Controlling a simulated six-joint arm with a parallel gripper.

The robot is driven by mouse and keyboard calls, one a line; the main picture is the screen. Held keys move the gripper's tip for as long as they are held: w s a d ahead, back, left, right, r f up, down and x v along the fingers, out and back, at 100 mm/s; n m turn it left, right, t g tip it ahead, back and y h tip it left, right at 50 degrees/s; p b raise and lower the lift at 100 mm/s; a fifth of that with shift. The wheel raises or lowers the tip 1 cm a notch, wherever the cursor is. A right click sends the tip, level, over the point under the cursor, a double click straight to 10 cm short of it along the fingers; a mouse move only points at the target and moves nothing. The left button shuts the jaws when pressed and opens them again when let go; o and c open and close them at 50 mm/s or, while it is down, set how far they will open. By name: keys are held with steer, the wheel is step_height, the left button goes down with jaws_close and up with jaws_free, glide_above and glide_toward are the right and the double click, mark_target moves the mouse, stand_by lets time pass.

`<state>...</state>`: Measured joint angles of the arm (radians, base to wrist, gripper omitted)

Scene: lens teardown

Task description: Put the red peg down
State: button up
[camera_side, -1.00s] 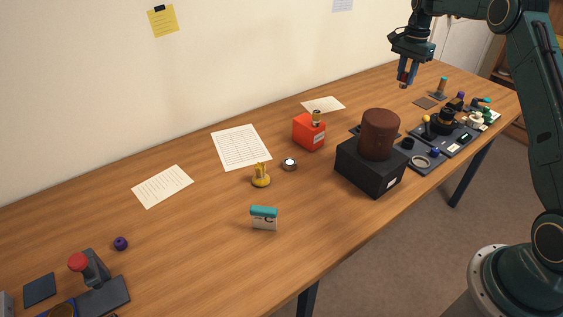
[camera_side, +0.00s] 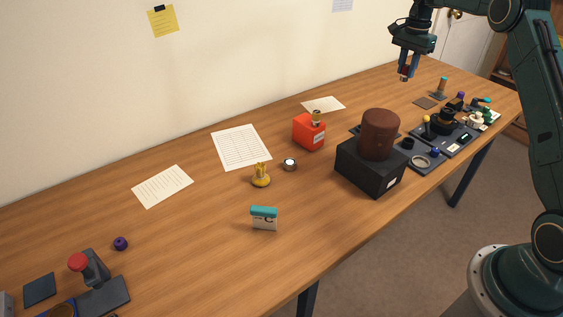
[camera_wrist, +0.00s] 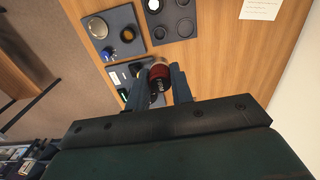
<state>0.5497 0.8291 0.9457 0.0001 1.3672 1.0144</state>
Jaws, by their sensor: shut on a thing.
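My gripper (camera_side: 407,70) is at the far right end of the table, held above the tabletop. Its two fingers are shut on the red peg (camera_side: 404,76), which shows small between the fingertips. In the wrist view my gripper (camera_wrist: 161,84) has the red peg (camera_wrist: 159,74) between its fingers, with a tan round end, a red band and a darker lower part with pale marks. The peg touches nothing but the fingers, as far as I can see.
A dark flat square (camera_side: 425,103) and an orange-and-teal upright piece (camera_side: 442,86) are near the gripper. A dark board with lens parts (camera_side: 452,134) lies nearer the front edge. A black box (camera_side: 371,168) bears a brown cylinder (camera_side: 379,133). Bare wood surrounds the papers.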

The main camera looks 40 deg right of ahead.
steer(key=w+a+n, duration=0.2)
steer(key=w+a, duration=0.1)
steer(key=a, duration=0.6)
steer(key=w+a+n, duration=0.2)
steer(key=w+a, duration=0.1)
steer(key=a, duration=0.6)
steer(key=s+a+n, duration=0.2)
steer(key=a+n, duration=0.2)
steer(key=a, duration=1.3)
steer(key=s+a+n, duration=0.2)
steer(key=a+n, duration=0.2)
steer(key=a, duration=1.3)
steer(key=s+a+n, duration=0.6)
steer(key=s+a, duration=1.1)
steer(key=a, duration=0.5)
steer(key=f, duration=1.6)
steer(key=shift+d, duration=0.25)
steer(key=shift+f, duration=2.1)
steer(key=shift+f, duration=0.15)
